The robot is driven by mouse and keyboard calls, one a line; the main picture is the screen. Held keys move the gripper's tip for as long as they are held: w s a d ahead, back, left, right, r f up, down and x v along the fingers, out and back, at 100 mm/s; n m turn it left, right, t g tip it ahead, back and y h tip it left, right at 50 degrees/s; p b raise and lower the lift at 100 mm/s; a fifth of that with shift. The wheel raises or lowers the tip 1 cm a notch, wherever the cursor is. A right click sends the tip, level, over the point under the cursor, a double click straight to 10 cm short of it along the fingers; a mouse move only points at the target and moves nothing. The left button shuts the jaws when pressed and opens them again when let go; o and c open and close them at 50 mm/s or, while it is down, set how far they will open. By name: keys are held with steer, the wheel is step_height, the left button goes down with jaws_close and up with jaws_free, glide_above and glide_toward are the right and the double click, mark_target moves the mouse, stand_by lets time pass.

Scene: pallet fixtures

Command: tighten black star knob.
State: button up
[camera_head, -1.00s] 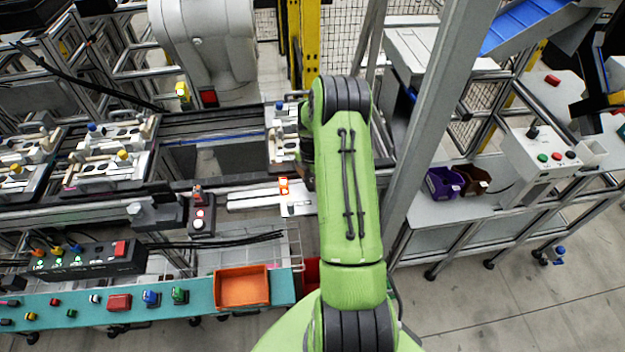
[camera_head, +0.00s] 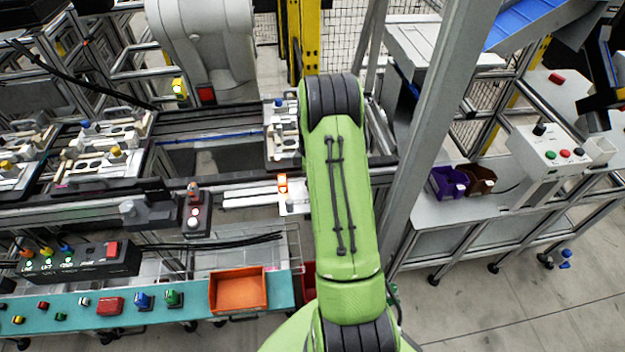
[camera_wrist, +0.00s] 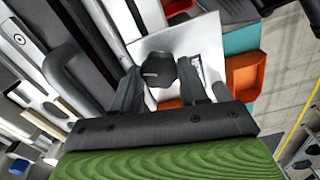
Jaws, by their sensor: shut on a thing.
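The black star knob (camera_wrist: 160,70) shows in the wrist view as a dark piece between the fingertips, in front of a white plate (camera_wrist: 205,45). My gripper (camera_wrist: 160,67) is shut on it, one dark finger on each side. The knob's lobes and its stem are hard to make out. In the head view my green arm hides the gripper and the knob. A pallet fixture (camera_head: 282,125) shows just left of the arm's elbow.
A grey post (camera_head: 438,110) rises close to the right of my arm. More pallet fixtures (camera_head: 90,155) sit on the conveyor at left. A purple bin (camera_head: 447,182) is on the right-hand bench.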

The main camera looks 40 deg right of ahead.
steer(key=m+b, duration=0.1)
steer(key=m, duration=0.4)
steer(key=shift+m, duration=0.3)
steer(key=m+b, duration=0.1)
steer(key=m, duration=0.4)
steer(key=shift+m, duration=0.4)
steer(key=shift+m+b, duration=0.3)
steer(key=o, duration=1.1)
steer(key=shift+c, duration=0.2)
steer(key=shift+r, duration=0.1)
step_height(320, 180, up, 16)
steer(key=p, duration=0.1)
steer(key=shift+f+p, duration=0.2)
steer(key=shift+p, duration=0.2)
